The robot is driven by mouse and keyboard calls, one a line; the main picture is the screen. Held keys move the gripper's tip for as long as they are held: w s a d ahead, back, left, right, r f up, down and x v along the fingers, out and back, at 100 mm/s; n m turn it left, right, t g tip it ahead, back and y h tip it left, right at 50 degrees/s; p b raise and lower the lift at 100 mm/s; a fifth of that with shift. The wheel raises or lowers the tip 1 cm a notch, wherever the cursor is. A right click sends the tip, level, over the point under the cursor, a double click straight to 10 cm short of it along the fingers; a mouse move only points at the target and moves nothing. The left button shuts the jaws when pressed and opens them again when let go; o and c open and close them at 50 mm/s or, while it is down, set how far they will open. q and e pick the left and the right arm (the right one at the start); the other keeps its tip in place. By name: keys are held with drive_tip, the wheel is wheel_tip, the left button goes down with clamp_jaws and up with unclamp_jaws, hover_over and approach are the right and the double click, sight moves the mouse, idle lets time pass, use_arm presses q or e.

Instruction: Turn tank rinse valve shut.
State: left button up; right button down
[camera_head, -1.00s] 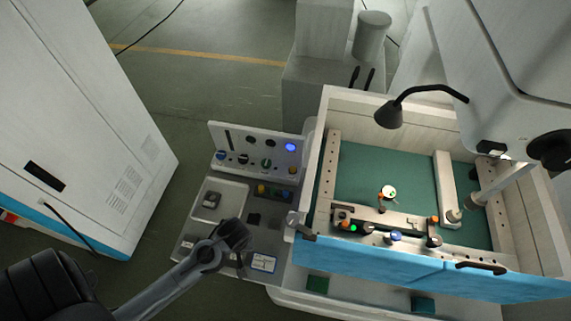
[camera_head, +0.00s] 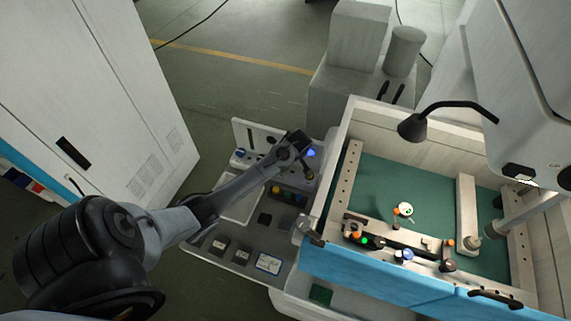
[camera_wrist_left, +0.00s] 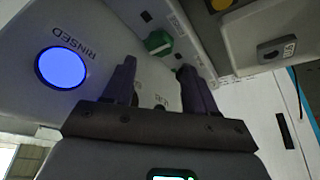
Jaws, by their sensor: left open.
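The upright control panel (camera_head: 243,131) stands at the back of the side bench. My left gripper (camera_head: 309,168) is in front of its right part and hides most of its knobs in the head view. In the left wrist view my left gripper (camera_wrist_left: 155,72) is open, with nothing seen between its fingers. A green knob (camera_wrist_left: 158,42) shows beyond the fingertips, apart from them. A lit blue lamp marked RINSED (camera_wrist_left: 61,68) is beside the left finger. A label between the fingers is partly hidden. I cannot tell which control is the rinse valve. My right gripper is not in view.
A grey tray (camera_head: 238,210) and several small black blocks lie on the bench. The machine tank, with a blue front wall (camera_head: 390,275), stands close to the right. A black lamp (camera_head: 412,127) hangs over it. A white cabinet (camera_head: 90,95) stands at the left.

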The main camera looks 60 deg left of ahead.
use_arm(q)
drive_tip(key=x, duration=0.7)
drive_tip(key=shift+a+f, duration=0.1)
drive_tip(key=shift+f, duration=0.1)
drive_tip(key=c, duration=0.8)
